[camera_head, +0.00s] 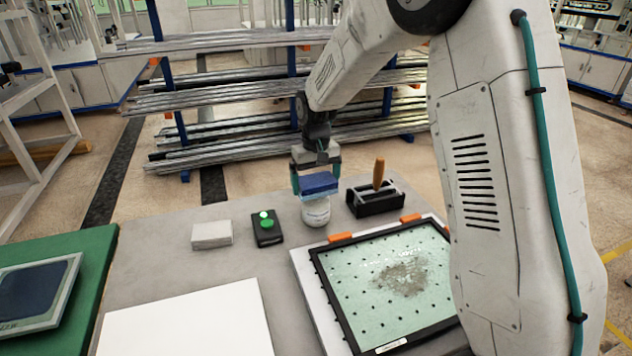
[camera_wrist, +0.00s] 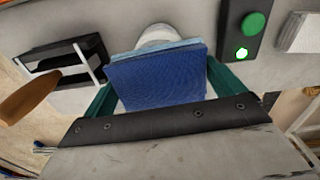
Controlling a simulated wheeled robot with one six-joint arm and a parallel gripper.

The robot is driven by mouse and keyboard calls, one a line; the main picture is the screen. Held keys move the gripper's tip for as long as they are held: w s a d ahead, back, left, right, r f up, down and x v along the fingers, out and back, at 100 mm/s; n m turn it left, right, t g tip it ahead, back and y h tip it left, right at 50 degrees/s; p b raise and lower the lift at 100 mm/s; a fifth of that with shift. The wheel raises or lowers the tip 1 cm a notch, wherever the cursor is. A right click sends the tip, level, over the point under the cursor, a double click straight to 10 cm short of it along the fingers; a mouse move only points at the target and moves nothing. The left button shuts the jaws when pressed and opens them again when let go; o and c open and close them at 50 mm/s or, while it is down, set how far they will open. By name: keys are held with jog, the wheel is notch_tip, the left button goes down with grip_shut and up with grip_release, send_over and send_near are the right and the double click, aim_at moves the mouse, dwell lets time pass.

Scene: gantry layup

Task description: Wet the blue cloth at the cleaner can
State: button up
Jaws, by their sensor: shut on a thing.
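My gripper (camera_head: 316,178) is shut on the blue cloth (camera_head: 319,184), a folded pad with a lighter blue layer. In the wrist view the blue cloth (camera_wrist: 157,78) sits between the two green fingers. The white cleaner can (camera_head: 316,212) stands upright on the grey table, directly below the cloth. In the wrist view the can (camera_wrist: 156,35) shows just past the cloth's edge, and its top is hidden. I cannot tell whether cloth and can touch.
A black holder (camera_head: 372,204) with a wooden-handled tool stands right of the can. A green-button box (camera_head: 267,229) and a white block (camera_head: 212,235) are to its left. A black-framed speckled panel (camera_head: 385,285) with a grey smudge lies in front, beside a white sheet (camera_head: 188,325).

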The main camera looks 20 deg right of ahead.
aim_at(316, 180)
jog(key=shift+r, duration=3.4)
